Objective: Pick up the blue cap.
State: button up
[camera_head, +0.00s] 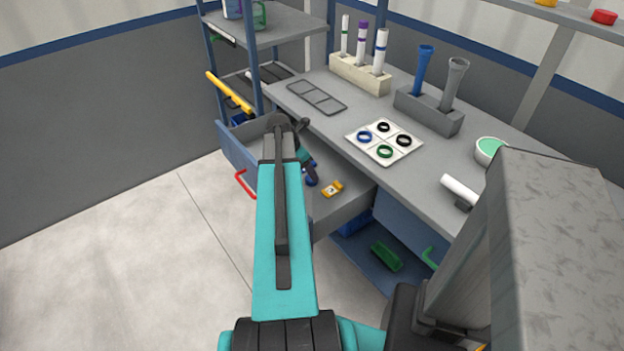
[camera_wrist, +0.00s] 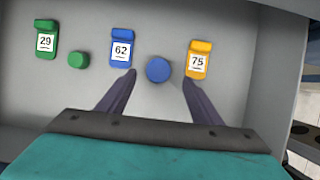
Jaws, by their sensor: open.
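The blue cap (camera_wrist: 158,69) is a small round piece lying on the floor of the open drawer. In the wrist view it sits between and slightly beyond the tips of my open gripper (camera_wrist: 158,75), with a gap on both sides. In the head view a bit of blue (camera_head: 311,178) shows beside my gripper (camera_head: 308,170), partly hidden by my arm; I cannot tell whether it is the cap or the blue tag. My gripper is over the drawer and holds nothing.
The drawer (camera_head: 345,208) also holds a green tag (camera_wrist: 46,40), a green cap (camera_wrist: 78,60), a blue tag (camera_wrist: 123,48) and a yellow tag (camera_wrist: 199,60). Drawer walls surround my gripper. The tabletop (camera_head: 340,122) above carries a ring tray (camera_head: 384,158) and pipe holders (camera_head: 428,113).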

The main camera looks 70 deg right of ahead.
jog(key=shift+f, duration=0.1)
jog(key=shift+p+x, duration=0.4)
jog(key=shift+x, duration=2.1)
jog(key=shift+d, duration=0.1)
jog(key=c, duration=1.1)
jog(key=shift+r+b, duration=0.4)
jog(key=shift+r, duration=4.65)
notch_tip(320, 180, up, 9)
jog(key=p, duration=0.7)
send_over(310, 179)
jog(key=shift+d, duration=0.2)
